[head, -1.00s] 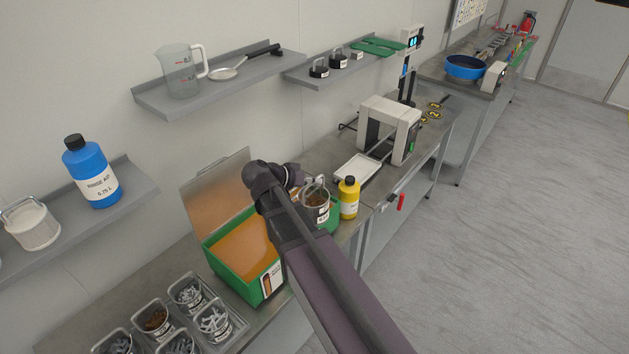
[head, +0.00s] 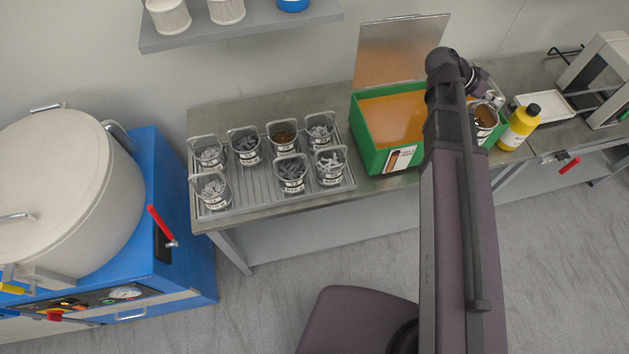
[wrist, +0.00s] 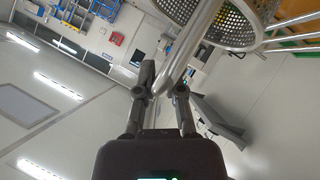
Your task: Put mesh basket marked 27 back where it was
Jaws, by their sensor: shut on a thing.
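A mesh basket (head: 487,117) with brown contents hangs from my gripper (head: 488,96) in the head view, over or near the right end of the green tank; its label is not readable. In the wrist view, my gripper (wrist: 163,95) is shut on the handle, and the perforated basket (wrist: 235,25) shows beyond the fingers. My arm hides part of the tank and some of the basket. A ribbed tray (head: 250,205) stands on the bench at the left. It holds several labelled baskets of parts, with a bare spot in its front row, second from the left.
The green tank (head: 374,150) of orange liquid has its lid (head: 400,50) raised. A yellow bottle (head: 519,128) stands right of the held basket, near a white tray (head: 546,105). A shelf (head: 240,30) overhangs the tray's back. A blue machine (head: 180,240) stands left.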

